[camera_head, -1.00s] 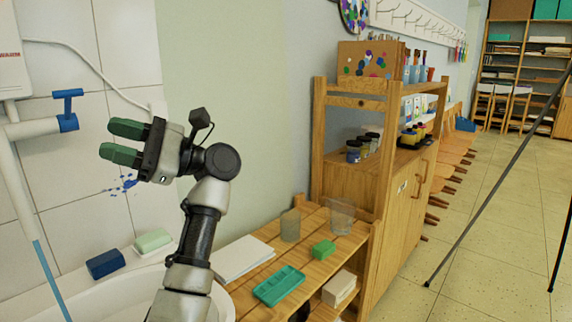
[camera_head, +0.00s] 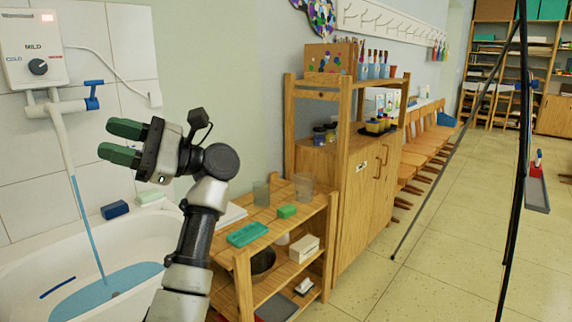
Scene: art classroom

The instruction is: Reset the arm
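My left gripper (camera_head: 122,142) is raised above the sink, with its two green fingers pointing left and apart. Nothing is between the fingers. The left arm rises from the bottom of the picture, in front of the white sink (camera_head: 140,245) and the wooden shelf. My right gripper is not in view.
Water runs from the tap (camera_head: 60,105) into the sink. Blue and pale green blocks lie on its back rim. A low wooden shelf (camera_head: 243,285) holds a green tray (camera_head: 247,234), a green sponge (camera_head: 287,211) and clear cups. Black easel legs stand right, over open floor (camera_head: 430,260).

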